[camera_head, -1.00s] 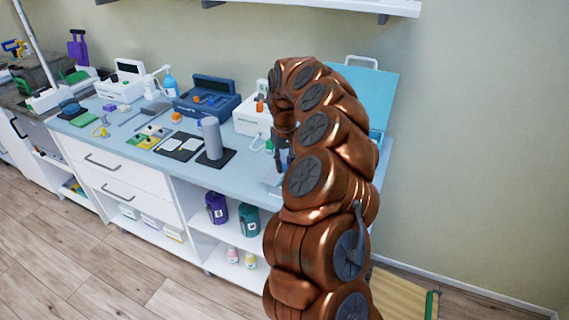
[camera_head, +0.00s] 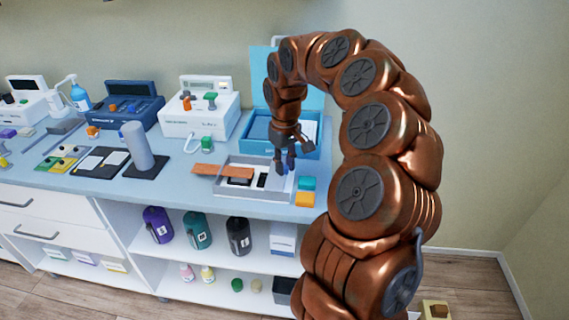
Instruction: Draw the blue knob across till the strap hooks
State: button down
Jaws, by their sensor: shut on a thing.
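My gripper (camera_head: 285,163) points down over the right part of a shallow grey tray (camera_head: 228,188) on the blue bench top. Its fingers are shut on a small dark blue piece, the blue knob (camera_head: 291,160), which is partly hidden by them. An orange-brown strip (camera_head: 208,169), perhaps the strap, reaches from left of the tray to over its left part. Dark and white pieces lie in the tray beside the fingers. The hook is too small to make out, and I cannot tell whether the strap is caught.
A blue open case (camera_head: 258,136) stands behind the tray. Teal and orange blocks (camera_head: 305,198) lie to its right. A white device (camera_head: 199,112) and a grey cylinder (camera_head: 137,146) stand to the left. Shelves with bottles are below the bench top.

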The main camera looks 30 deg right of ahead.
jog(key=shift+s+d, duration=0.35)
jog(key=shift+d, duration=0.05)
jog(key=c, duration=1)
grip_release()
jog(key=shift+d, duration=0.1)
jog(key=shift+r, duration=6)
